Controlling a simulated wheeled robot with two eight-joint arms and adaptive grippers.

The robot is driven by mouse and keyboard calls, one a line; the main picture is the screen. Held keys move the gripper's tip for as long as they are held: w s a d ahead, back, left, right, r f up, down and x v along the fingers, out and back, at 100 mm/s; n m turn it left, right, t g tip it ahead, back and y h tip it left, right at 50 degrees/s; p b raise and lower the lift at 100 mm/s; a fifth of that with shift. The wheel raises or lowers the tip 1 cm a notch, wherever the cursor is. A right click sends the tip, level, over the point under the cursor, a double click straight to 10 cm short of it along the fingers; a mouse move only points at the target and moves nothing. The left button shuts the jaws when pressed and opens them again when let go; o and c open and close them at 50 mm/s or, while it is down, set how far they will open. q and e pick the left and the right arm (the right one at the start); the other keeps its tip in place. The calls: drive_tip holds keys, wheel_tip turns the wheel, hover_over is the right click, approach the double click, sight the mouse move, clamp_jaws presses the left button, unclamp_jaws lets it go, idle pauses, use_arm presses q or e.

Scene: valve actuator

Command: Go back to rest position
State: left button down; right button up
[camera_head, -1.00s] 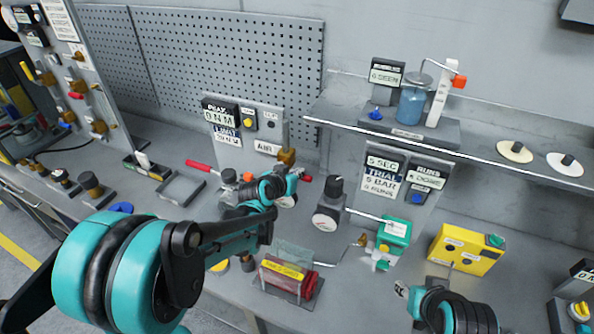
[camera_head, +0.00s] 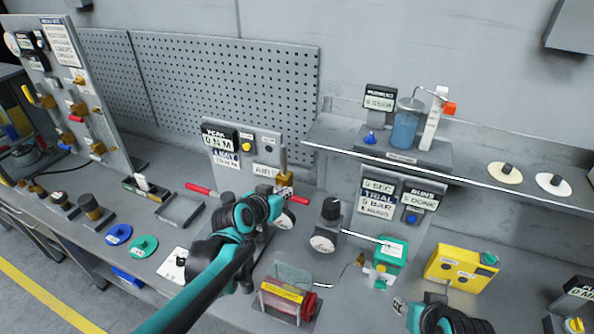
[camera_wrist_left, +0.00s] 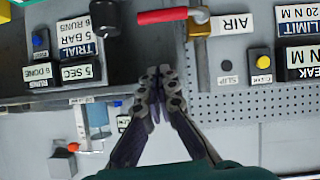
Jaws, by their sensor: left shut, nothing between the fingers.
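My left arm comes in from the bottom of the head view, and its gripper (camera_head: 268,206) is over the middle of the bench, in front of the AIR panel. The fingers are mostly hidden there by the teal wrist. In the left wrist view the left gripper (camera_wrist_left: 160,76) is shut with its fingertips together and nothing between them. A red handle (camera_wrist_left: 162,16) on a brass valve (camera_wrist_left: 199,18) appears just beyond the fingertips; I cannot tell the gap. My right gripper (camera_head: 402,306) is low at the right of the head view, its jaws too small and hidden to judge.
The AIR panel (camera_head: 266,171) stands behind the left gripper. A black-knobbed gauge (camera_head: 324,238), a green box (camera_head: 390,252) and a yellow box (camera_head: 460,266) stand to the right. A red part in a clear-guarded stand (camera_head: 286,300) is in front. A shelf (camera_head: 470,170) overhangs the back right.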

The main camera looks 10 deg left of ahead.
use_arm(q)
drive_tip(key=s+a+f+n+g+y+b, duration=0.1)
drive_tip(key=s+f+g+b, duration=0.4)
drive_tip(key=s+f+b, duration=1.5)
drive_tip(key=s+a+f+y, duration=0.1)
drive_tip(key=s+f, duration=0.2)
drive_tip(key=f, duration=0.2)
drive_tip(key=shift+f+n+y, duration=0.25)
drive_tip(key=shift+n+y, duration=0.05)
drive_tip(key=shift+y, duration=0.1)
drive_tip(key=shift+s, duration=0.1)
